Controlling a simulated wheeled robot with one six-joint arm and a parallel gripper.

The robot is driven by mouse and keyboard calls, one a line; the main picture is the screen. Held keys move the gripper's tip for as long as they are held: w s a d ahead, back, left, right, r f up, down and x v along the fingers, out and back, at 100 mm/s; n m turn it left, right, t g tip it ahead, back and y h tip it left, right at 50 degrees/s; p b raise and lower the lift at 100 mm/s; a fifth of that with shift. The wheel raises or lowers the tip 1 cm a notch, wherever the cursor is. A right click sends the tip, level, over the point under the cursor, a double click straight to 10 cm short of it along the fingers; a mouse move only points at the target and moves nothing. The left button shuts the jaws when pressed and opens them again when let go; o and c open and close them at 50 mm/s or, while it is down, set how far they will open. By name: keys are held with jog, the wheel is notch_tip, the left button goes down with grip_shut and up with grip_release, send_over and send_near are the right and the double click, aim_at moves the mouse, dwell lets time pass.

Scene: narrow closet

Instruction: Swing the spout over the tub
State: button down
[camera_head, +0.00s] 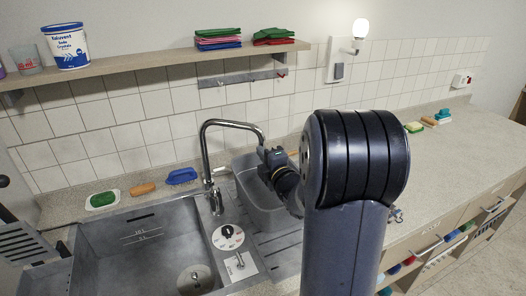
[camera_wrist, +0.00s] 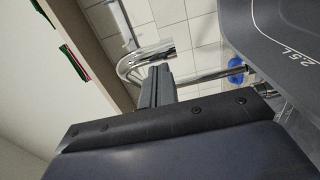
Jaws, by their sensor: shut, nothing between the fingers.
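The chrome spout (camera_head: 232,123) rises from the deck between sink and tub and arches to the right. Its free end is beside my gripper, in line with the back part of the grey tub (camera_head: 276,219). My gripper (camera_head: 263,153) is shut and empty, by the spout's end above the tub. In the wrist view the closed fingers (camera_wrist: 157,86) overlap the shiny spout (camera_wrist: 150,54); whether they touch it I cannot tell. The tub wall (camera_wrist: 285,50) with a 2.5 L mark fills the upper right there. My arm hides the tub's right side.
The sink basin (camera_head: 145,250) lies left of the tub. A green sponge in a dish (camera_head: 103,199), a wooden-backed brush (camera_head: 143,189) and a blue brush (camera_head: 182,176) lie behind it. A shelf (camera_head: 150,66) runs above. The counter (camera_head: 450,160) at right is mostly clear.

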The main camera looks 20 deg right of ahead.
jog(key=shift+d, duration=0.1)
dwell(0.3)
jog(key=shift+w+d+b, duration=0.55)
jog(key=shift+d+b, duration=0.1)
jog(key=shift+b, duration=0.5)
jog(key=shift+r, duration=0.1)
